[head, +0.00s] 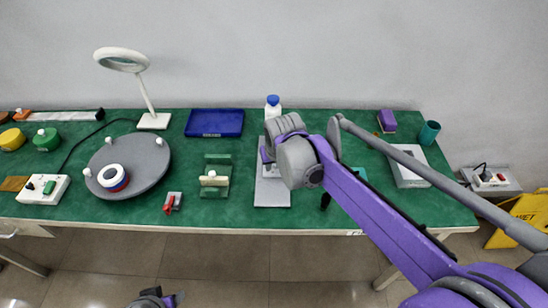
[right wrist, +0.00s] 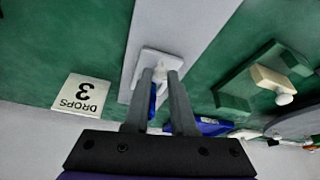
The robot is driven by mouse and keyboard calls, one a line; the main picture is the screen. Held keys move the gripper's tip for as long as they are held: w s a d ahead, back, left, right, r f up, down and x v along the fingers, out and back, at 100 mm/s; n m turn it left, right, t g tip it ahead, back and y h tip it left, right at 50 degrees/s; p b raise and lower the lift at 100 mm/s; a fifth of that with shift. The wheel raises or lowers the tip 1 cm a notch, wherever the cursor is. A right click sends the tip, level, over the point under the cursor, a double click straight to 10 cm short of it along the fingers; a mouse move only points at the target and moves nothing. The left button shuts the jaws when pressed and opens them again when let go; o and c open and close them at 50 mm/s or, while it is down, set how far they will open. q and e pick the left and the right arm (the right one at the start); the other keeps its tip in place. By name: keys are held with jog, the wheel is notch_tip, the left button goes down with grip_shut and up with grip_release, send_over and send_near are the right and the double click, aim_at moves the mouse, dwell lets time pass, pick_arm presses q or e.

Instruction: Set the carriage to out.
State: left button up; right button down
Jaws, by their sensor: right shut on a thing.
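A grey board (head: 272,195) lies on the green table, and it also shows in the right wrist view (right wrist: 180,25). On it sits a pale square plate (right wrist: 142,66) with a small white knob (right wrist: 160,70), which I take for the carriage. My right gripper (right wrist: 160,76) is shut on the knob, its fingertips close above the plate. In the head view my right arm hides part of the board and the fingers. No in or out marks are readable. My left gripper (head: 168,299) is at the bottom edge, partly cut off, far from the board.
A blue-capped white bottle (head: 273,108) stands behind the board. A green fixture with a cream bar (head: 214,181) stands left of it. A blue tray (head: 215,123), a grey turntable (head: 145,180) and a lamp (head: 153,121) are further left. A "DROPS 3" card (right wrist: 82,93) lies beside the board.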

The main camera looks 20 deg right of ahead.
jog(key=s, duration=0.2)
jog(key=s+a+p, duration=0.1)
jog(key=s, duration=0.2)
jog(key=s+a+p, duration=0.1)
jog(key=s, duration=0.2)
jog(key=shift+a+r, duration=0.1)
jog(key=shift+a, duration=0.1)
jog(key=shift+s, duration=0.35)
jog(key=shift+a, duration=0.1)
jog(key=c, duration=0.7)
grip_release()
jog(key=shift+s, duration=0.15)
jog(key=shift+c, duration=0.2)
jog(key=p+v, duration=0.2)
jog(key=v, duration=0.8)
jog(key=shift+r, duration=0.25)
